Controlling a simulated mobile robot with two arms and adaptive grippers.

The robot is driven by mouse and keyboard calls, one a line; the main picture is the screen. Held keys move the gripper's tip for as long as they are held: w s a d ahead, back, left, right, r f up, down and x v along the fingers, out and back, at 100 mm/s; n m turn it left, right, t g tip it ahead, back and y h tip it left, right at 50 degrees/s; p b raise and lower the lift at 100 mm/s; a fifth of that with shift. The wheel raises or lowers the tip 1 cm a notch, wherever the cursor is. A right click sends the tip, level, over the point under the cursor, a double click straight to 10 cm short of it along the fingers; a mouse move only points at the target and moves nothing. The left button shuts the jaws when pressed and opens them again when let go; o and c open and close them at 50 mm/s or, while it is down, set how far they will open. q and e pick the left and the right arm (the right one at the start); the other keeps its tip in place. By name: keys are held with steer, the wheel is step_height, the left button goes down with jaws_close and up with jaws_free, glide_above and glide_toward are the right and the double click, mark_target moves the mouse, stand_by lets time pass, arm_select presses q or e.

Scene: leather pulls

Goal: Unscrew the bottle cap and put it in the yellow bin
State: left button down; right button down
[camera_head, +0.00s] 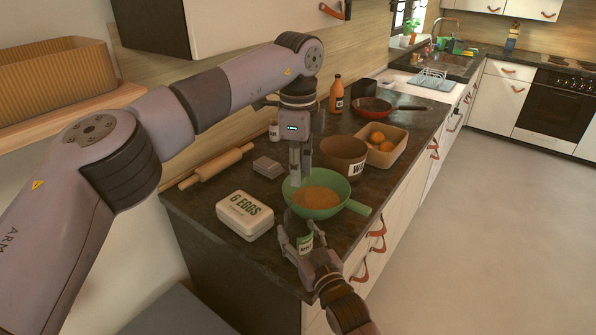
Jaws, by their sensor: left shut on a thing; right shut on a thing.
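My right gripper (303,246) is shut on a small bottle with a green and white label (305,241), at the counter's front edge. The bottle's top is not clear. No bin is plainly yellow; a brown round container with partly hidden lettering (343,160) stands just behind the bowl.
On the dark counter (215,245) are an egg box (244,216), a rolling pin (216,166), a grey block (268,167), a tray of oranges (386,146), a red pan (373,107) and an orange bottle (336,95). A ribbed tan basket (50,65) sits on the left shelf.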

arm_select(q)
steer(key=shift+r, duration=0.1)
steer(key=shift+r, duration=1.95)
arm_select(e)
steer(key=c, duration=0.5)
jaws_free()
